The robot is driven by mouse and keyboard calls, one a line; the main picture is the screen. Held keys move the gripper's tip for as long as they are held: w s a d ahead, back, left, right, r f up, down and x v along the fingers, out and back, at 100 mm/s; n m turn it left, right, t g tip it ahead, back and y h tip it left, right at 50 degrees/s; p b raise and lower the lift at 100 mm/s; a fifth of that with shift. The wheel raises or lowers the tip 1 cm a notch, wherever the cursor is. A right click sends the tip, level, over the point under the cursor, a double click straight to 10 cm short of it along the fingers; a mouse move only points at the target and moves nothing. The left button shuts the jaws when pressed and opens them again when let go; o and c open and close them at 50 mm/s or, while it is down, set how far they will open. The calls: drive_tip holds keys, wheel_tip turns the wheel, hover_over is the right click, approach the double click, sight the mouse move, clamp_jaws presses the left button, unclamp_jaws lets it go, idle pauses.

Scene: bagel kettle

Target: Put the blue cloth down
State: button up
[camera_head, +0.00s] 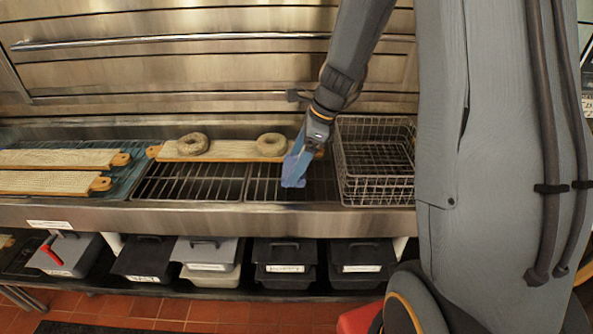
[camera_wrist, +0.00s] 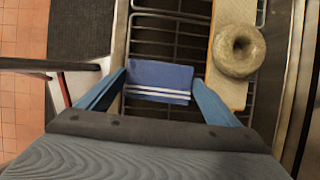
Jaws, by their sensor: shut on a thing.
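The blue cloth (camera_head: 297,163) hangs from my gripper over the wire rack in the head view. In the wrist view the blue cloth (camera_wrist: 160,82), with white stripes near one edge, lies between the two blue fingers of my gripper (camera_wrist: 158,88). In the head view my gripper (camera_head: 304,145) points down, shut on the cloth, just left of the wire basket. The cloth's lower end is close to the rack. Whether it touches the rack cannot be told.
A wire basket (camera_head: 375,187) stands right of my gripper. A board (camera_head: 230,150) with two bagels, left (camera_head: 193,144) and right (camera_head: 271,144), lies behind the wire rack (camera_head: 190,184). More boards (camera_head: 60,158) lie at the left. Lidded bins (camera_head: 285,258) stand on the shelf below.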

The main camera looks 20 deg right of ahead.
drive_tip(key=shift+f, duration=1.3)
drive_tip(key=shift+f+p, duration=0.55)
drive_tip(key=shift+p, duration=0.1)
drive_tip(key=o, duration=0.8)
drive_tip(key=shift+o, duration=0.2)
drive_tip(key=shift+f+b, duration=0.2)
drive_tip(key=shift+b, duration=0.15)
drive_tip(key=w+d+b+v, duration=0.1)
drive_tip(key=b+v, duration=0.1)
drive_tip(key=v, duration=0.4)
drive_tip(key=s+a+n+h, duration=0.2)
drive_tip(key=s+n, duration=0.6)
drive_tip(key=n, duration=0.3)
drive_tip(key=s+a+n+h, duration=0.1)
drive_tip(key=s+n+h, duration=0.1)
drive_tip(key=s+n, duration=0.7)
drive_tip(key=shift+a+r+n, duration=0.4)
drive_tip(key=shift+r+n, duration=0.1)
drive_tip(key=shift+n, duration=0.5)
drive_tip(key=shift+s+f+b, duration=0.15)
drive_tip(key=shift+f+b, duration=0.65)
drive_tip(key=shift+b, duration=0.05)
